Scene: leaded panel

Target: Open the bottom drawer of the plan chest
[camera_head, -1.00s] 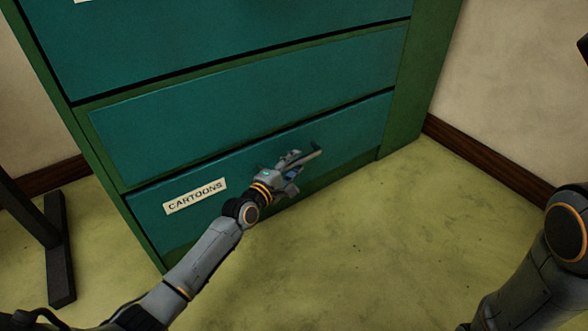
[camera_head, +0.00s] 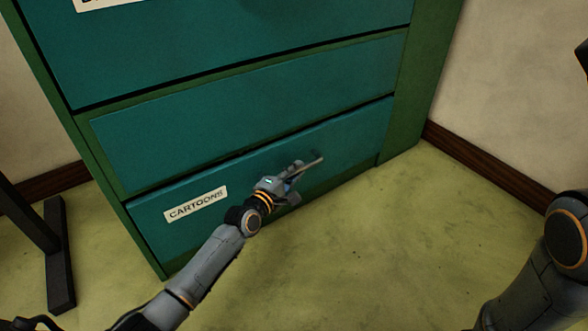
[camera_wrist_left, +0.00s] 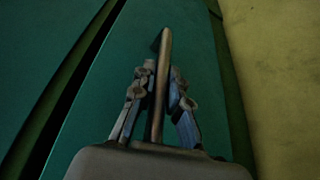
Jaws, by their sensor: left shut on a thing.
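The plan chest (camera_head: 425,85) is green with teal drawer fronts. Its bottom drawer (camera_head: 345,135) carries a white label reading CARTOONS (camera_head: 196,204). The drawer front seems to stand slightly out, covering the green base strip; how far is hard to tell. My left gripper (camera_head: 296,172) is at the middle of this drawer front, shut on its bar handle (camera_head: 313,162). In the left wrist view, the handle (camera_wrist_left: 159,85) runs between the two fingers (camera_wrist_left: 160,90). The gripper hides part of the handle. My right gripper is out of view.
The drawer above (camera_head: 250,100) looks shut. Greenish-yellow floor (camera_head: 400,240) lies clear in front of the chest. A dark stand leg (camera_head: 58,255) is at the left. A wall with a dark skirting board (camera_head: 480,172) is at the right.

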